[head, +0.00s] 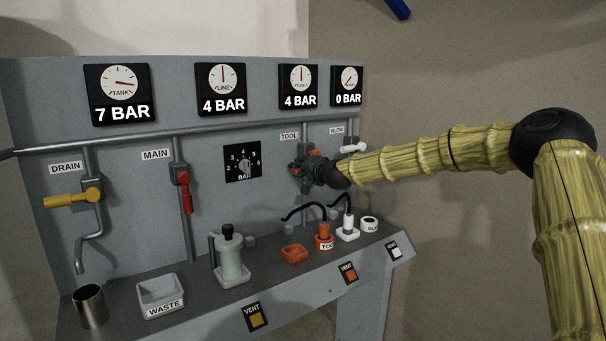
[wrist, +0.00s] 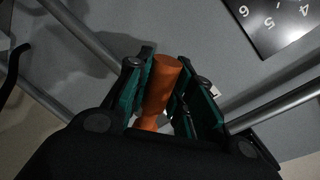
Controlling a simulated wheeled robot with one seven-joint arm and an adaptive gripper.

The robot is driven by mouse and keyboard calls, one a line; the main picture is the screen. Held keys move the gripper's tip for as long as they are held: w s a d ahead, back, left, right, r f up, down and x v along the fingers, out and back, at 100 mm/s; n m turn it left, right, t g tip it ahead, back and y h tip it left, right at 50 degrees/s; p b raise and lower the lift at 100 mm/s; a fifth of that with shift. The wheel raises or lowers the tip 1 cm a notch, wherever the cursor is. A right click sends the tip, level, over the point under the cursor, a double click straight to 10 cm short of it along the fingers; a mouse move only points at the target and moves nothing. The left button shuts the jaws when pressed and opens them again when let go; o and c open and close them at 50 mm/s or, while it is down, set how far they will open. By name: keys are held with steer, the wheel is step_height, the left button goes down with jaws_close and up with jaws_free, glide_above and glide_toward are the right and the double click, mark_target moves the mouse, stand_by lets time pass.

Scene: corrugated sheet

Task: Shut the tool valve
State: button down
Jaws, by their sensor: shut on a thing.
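The tool valve is on the pipe under the TOOL label (head: 289,136), at the right of the grey panel. My gripper (head: 303,171) is at this valve and hides most of it in the head view. In the wrist view, the orange handle (wrist: 161,88) lies between the two green-lined fingers of my gripper (wrist: 168,92), which are shut on it. The handle's angle to its pipe is hard to tell. The tool gauge (head: 298,86) reads 4 BAR.
The white blow handle (head: 353,148) sits close right of my gripper. The red main handle (head: 184,192) hangs down along its pipe; the yellow drain handle (head: 72,199) points left. Below, the shelf holds a pump bottle (head: 230,258), a waste tray (head: 160,293) and an orange tool connector (head: 324,235).

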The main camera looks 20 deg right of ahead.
steer(key=r+m, duration=0.2)
steer(key=shift+a+r+m+y, duration=0.1)
steer(key=shift+a+m+y, duration=0.15)
steer(key=shift+m+y, duration=0.15)
steer(key=shift+s+r+m+g, duration=0.1)
steer(key=shift+r+m+g, duration=0.2)
steer(key=shift+r+m, duration=0.5)
steer(key=c, duration=1.2)
jaws_free()
steer(key=shift+c, duration=0.2)
steer(key=shift+f, duration=0.1)
steer(key=shift+a, duration=0.1)
steer(key=shift+s, duration=0.1)
steer(key=v, duration=1.1)
steer(key=shift+s+d, duration=0.3)
steer(key=shift+d, duration=0.1)
